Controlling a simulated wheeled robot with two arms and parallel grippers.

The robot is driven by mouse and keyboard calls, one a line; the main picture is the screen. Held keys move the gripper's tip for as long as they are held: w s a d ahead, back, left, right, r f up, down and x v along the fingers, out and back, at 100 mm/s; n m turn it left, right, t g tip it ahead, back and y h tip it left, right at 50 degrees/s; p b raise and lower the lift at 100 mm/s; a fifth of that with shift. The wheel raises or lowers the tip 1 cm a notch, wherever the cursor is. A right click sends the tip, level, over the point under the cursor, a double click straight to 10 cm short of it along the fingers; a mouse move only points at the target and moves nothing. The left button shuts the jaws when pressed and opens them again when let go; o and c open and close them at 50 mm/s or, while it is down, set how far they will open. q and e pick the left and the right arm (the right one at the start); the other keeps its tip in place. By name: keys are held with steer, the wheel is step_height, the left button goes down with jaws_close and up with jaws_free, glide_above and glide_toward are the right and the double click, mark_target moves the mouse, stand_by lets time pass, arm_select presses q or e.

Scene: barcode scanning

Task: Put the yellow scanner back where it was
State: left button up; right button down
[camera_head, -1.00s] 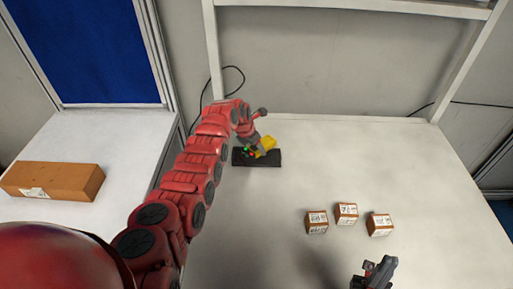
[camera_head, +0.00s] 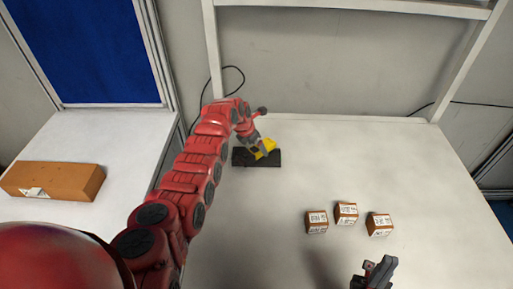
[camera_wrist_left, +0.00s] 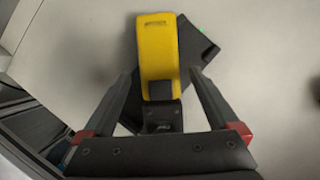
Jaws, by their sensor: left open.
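The yellow scanner (camera_head: 268,144) is at the dark rectangular pad (camera_head: 273,161) on the white table, near the back left. In the left wrist view the scanner (camera_wrist_left: 158,45) lies between the fingers of my left gripper (camera_wrist_left: 161,75), with a gap on each side, and the dark pad (camera_wrist_left: 203,50) shows under it. My left gripper (camera_head: 258,150) is open around the scanner. Part of the scanner is hidden by my left arm in the head view. My right gripper (camera_head: 372,272) is at the bottom right edge, only partly visible, apart from the scanner.
Three small brown boxes with white labels, the left one (camera_head: 316,222), the middle one (camera_head: 346,213) and the right one (camera_head: 379,224), stand right of centre. A long brown box (camera_head: 55,181) lies on the left side table. The table's right part is clear.

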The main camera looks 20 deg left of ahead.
arm_select(q)
steer(key=shift+s+a+r+b, duration=0.2)
steer(key=shift+r+b, duration=0.2)
steer(key=shift+r, duration=0.2)
steer(key=b+v, duration=0.3)
steer(key=v, duration=0.7)
steer(key=shift+s+r, duration=0.2)
